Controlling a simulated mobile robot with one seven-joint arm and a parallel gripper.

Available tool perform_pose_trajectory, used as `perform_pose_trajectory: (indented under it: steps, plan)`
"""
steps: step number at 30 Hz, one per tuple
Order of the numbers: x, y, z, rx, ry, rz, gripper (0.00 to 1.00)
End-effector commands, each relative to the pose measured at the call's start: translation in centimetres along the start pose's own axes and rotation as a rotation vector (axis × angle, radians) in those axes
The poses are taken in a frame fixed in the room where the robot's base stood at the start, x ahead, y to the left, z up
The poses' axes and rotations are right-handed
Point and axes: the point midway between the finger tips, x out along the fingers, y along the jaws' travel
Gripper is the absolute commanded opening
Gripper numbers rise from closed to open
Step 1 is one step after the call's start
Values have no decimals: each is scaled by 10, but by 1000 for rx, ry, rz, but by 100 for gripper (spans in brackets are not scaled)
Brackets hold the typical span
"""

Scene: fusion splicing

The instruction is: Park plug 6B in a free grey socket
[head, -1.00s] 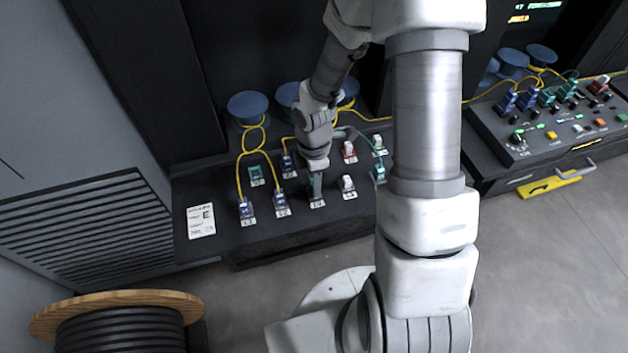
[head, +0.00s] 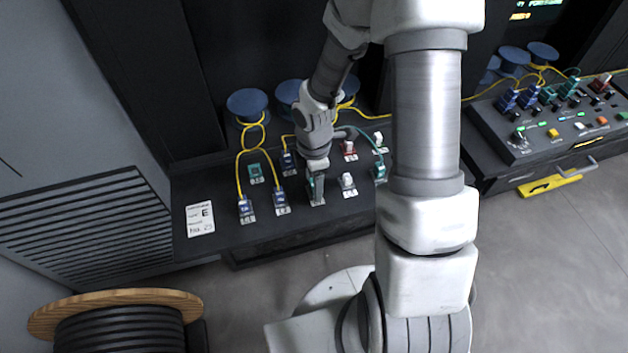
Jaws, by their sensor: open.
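My gripper (head: 317,198) is open, pointing down at the front middle of the dark bench, over a labelled socket position that its fingers largely hide. A small teal patch shows beside the fingers; I cannot tell whether it is a plug. Blue plugs (head: 246,206), (head: 281,198) and (head: 288,160) on yellow cables stand at the left. A teal plug (head: 380,170) on a green cable stands to the right of my gripper. Pale grey-white fittings (head: 347,181) and (head: 378,139) show no cable. The labels are too small to read, so I cannot tell which plug is 6B.
A teal fitting (head: 256,173) without a cable and a red-based one (head: 349,149) also stand on the bench (head: 215,180). Blue spools (head: 248,103) line the back. A white card (head: 200,218) lies at the left. A control panel (head: 545,125) stands at the right.

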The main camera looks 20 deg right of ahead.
Motion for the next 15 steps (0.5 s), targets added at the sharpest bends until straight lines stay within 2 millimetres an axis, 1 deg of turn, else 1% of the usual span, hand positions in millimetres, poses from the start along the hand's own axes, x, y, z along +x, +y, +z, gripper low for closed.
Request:
perform_pose_trajectory:
  steps: [4, 7, 11, 15]
  plan:
    - [-4, 0, 0, 1, 0, 2, 68]
    - [-16, 1, 1, 4, 0, 2, 68]
    - [-43, 1, 1, 3, 0, 6, 68]
    - [-78, 1, 1, 4, -2, 6, 68]
